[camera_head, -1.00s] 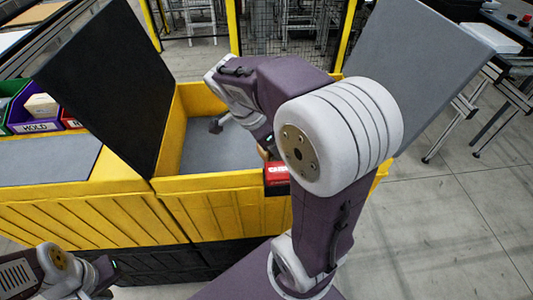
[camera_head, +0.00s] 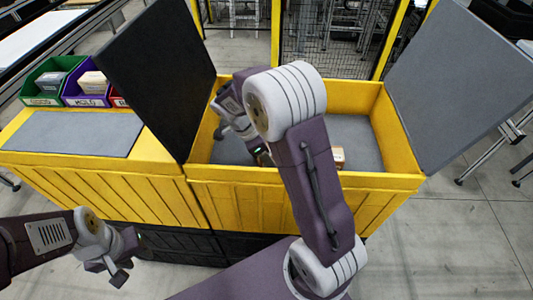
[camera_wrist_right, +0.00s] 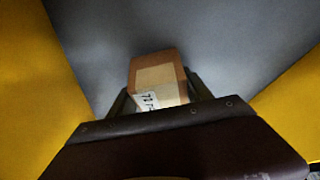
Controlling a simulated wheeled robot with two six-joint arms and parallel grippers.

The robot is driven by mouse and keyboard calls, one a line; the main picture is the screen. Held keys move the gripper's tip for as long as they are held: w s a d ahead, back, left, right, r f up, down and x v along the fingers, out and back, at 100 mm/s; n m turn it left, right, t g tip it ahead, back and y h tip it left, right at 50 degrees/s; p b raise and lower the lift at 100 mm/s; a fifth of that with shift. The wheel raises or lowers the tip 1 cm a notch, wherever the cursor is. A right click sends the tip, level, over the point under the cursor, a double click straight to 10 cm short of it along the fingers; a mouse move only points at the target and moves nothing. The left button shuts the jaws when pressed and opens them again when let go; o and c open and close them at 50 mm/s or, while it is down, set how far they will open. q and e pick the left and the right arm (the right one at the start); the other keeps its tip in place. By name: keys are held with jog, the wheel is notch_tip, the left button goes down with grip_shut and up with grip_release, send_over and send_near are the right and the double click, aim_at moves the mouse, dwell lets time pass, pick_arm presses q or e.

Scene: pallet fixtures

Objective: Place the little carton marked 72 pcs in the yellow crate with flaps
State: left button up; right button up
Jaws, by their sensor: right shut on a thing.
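The yellow crate (camera_head: 395,141) stands open with a grey floor, its black left flap (camera_head: 155,75) and grey right flap (camera_head: 455,80) raised. In the right wrist view, my right gripper (camera_wrist_right: 160,98) is shut on the little carton (camera_wrist_right: 157,76), brown with a white label reading about "72 P". The grey floor and yellow walls surround it there. In the head view my right arm reaches over the crate's front wall and hides its own fingers. A small carton (camera_head: 338,157) shows beside the forearm; I cannot tell whether it is the held one. My left gripper (camera_head: 117,274) hangs outside, its jaw opening unclear.
A grey-topped yellow unit (camera_head: 70,133) adjoins the crate on the left. Behind it are a green bin (camera_head: 45,85), a purple bin (camera_head: 85,97) and a red bin (camera_head: 118,101). A mesh fence (camera_head: 330,45) stands behind.

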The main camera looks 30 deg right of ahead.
jog(key=shift+f, duration=0.2)
jog(key=o, duration=1.5)
jog(key=shift+r, duration=0.1)
jog(key=shift+r, duration=0.4)
jog(key=p+v, duration=0.1)
jog(key=v, duration=1)
jog(key=shift+w+a+r, duration=0.1)
jog(key=shift+a+r, duration=0.1)
